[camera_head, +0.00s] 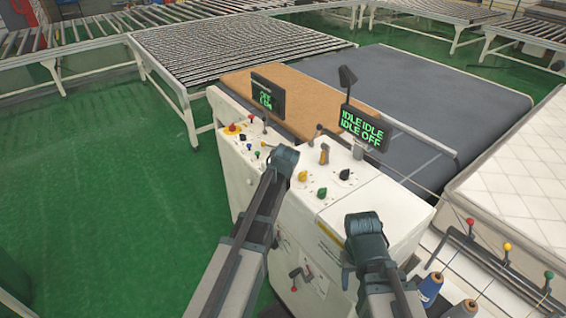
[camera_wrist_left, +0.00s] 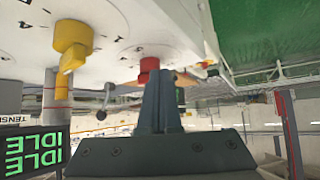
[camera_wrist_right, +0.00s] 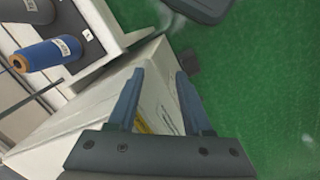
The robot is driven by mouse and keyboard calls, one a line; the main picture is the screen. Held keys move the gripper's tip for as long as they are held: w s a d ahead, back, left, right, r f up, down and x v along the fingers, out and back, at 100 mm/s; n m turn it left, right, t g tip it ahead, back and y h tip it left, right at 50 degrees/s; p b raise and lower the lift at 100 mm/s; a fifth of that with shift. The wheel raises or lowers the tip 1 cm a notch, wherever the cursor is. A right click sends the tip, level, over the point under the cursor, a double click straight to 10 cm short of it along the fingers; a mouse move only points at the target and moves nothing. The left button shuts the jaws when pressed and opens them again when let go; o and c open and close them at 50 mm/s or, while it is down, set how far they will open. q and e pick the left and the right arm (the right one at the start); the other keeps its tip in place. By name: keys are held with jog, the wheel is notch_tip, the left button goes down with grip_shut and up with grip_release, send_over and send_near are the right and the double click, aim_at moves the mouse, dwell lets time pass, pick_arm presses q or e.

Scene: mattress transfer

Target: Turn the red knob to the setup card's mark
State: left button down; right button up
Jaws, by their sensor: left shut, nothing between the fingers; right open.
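The red knob (camera_wrist_left: 149,66) sits on a white panel with dark marks around it in the left wrist view. My left gripper (camera_wrist_left: 161,78) is shut and empty, with its fingertips just in front of the knob in that view; I cannot tell whether they touch it. In the head view the left gripper (camera_head: 284,156) is over the white console (camera_head: 330,212) and I cannot make out the red knob. My right gripper (camera_wrist_right: 157,78) is open and empty beside the console; the head view also shows it (camera_head: 364,228). I cannot identify the setup card.
A yellow knob (camera_wrist_left: 72,42) is beside the red one. A quilted mattress (camera_head: 515,185) lies at right. Thread spools (camera_head: 430,288) stand at lower right. Green floor (camera_head: 90,190) is clear at left.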

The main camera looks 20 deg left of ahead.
pick_arm(q)
jog(key=shift+a+m+h, duration=0.3)
jog(key=shift+m+h, duration=0.2)
jog(key=shift+m, duration=0.2)
jog(key=shift+w+a, duration=0.2)
jog(key=shift+a, duration=0.3)
dwell(0.9)
jog(key=shift+w+d, duration=0.1)
jog(key=shift+d, duration=0.1)
